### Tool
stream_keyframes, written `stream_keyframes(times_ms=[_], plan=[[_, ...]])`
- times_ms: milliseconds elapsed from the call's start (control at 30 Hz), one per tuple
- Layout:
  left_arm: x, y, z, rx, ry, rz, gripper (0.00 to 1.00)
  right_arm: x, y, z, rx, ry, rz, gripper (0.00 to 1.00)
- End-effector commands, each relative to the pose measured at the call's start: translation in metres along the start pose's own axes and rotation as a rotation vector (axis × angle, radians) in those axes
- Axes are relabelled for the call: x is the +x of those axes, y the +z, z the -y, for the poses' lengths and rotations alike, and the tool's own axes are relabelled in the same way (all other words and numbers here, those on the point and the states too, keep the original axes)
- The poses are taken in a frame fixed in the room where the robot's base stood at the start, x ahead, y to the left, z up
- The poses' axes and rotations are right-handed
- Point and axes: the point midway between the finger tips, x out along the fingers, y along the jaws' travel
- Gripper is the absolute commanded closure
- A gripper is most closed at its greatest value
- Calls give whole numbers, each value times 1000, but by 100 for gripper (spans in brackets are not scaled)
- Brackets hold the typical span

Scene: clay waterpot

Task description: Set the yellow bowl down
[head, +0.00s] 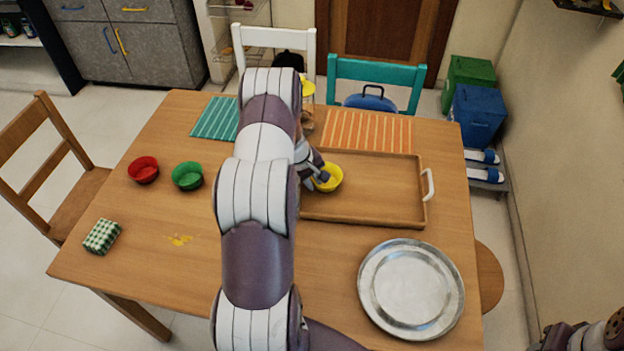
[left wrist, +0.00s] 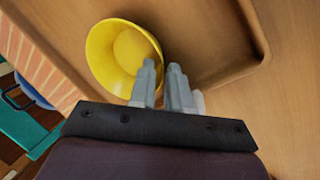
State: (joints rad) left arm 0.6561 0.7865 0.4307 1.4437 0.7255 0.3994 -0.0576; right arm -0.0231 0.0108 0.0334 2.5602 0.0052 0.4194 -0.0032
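The yellow bowl (head: 332,178) is at the left part of the wooden tray (head: 425,195), partly behind my left gripper. My left gripper (head: 321,180) is at the bowl's near left side. In the left wrist view the yellow bowl (left wrist: 122,50) shows its inside. The left gripper's two fingers (left wrist: 163,80) are close together, one over the bowl's inside and one outside, with the rim between them. I cannot tell whether the bowl's base touches the tray. Only part of my right arm shows at the bottom right corner; its fingers do not show.
A red bowl (head: 143,170), a green bowl (head: 187,176) and a checkered block (head: 102,236) stand at the left. A metal plate (head: 411,288) lies at the front right. A striped orange mat (head: 367,130) lies behind the tray. The tray's right half is clear.

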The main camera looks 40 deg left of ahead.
Motion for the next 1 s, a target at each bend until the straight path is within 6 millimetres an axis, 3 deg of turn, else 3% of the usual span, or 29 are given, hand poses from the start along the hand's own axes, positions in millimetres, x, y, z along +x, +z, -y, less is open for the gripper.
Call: stream_keyframes(times_ms=[400, 800, 933, 1000], plan=[[-10, -1, -2, 0, 2, -3, 71, -4, -1, 0, 0, 0, -1, 57], [-101, -1, -2, 1, 2, -3, 71, -5, -1, 0, 0, 0, 0, 57], [-118, 0, -1, 2, 0, -1, 71, -5, -1, 0, 0, 0, 0, 57], [-126, 15, -9, 55, -12, 6, 71, -5, -1, 0, 0, 0, 0, 57]])
